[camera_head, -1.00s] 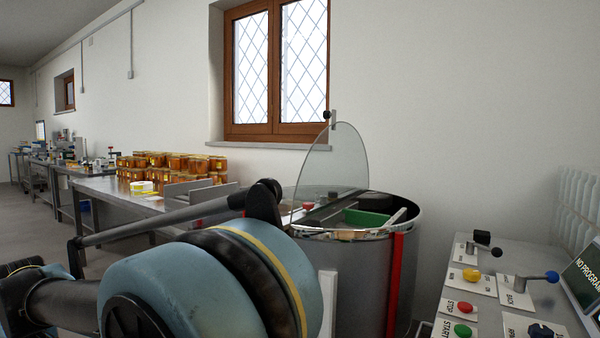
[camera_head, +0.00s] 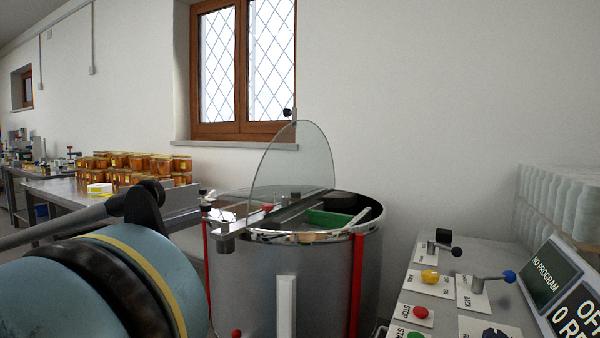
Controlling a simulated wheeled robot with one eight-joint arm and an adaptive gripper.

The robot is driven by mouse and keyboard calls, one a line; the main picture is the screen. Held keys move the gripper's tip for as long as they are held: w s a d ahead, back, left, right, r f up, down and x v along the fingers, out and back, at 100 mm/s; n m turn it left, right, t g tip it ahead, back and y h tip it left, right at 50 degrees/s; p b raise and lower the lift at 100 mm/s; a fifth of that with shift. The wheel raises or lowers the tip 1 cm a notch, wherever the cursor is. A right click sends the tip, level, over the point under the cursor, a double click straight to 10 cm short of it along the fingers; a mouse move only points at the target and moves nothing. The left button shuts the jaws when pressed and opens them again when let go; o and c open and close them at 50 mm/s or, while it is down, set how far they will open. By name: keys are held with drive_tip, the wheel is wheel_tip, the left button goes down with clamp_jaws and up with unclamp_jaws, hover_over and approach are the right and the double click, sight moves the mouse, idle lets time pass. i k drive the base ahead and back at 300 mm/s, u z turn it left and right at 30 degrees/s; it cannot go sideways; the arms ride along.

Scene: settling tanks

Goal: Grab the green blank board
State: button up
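A green board (camera_head: 328,218) shows at the top of the steel drum (camera_head: 285,290), inside its rim and right of the raised clear lid (camera_head: 293,165). Only part of the green piece shows, and I cannot tell whether it is blank. A pale strip lies beside it on the right. My blue arm links fill the lower left of the view. My gripper is outside the picture.
A control panel (camera_head: 452,290) with knobs, levers and a screen stands at the right. White containers (camera_head: 560,200) are stacked behind it. Honey jars (camera_head: 135,165) crowd a steel table (camera_head: 65,188) at the left. A window (camera_head: 243,65) is in the wall behind.

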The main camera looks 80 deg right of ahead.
sight(316, 216)
drive_tip(key=i, duration=2.15)
drive_tip(key=z, duration=4.05)
drive_tip(key=i, duration=0.8)
drive_tip(key=z, duration=0.05)
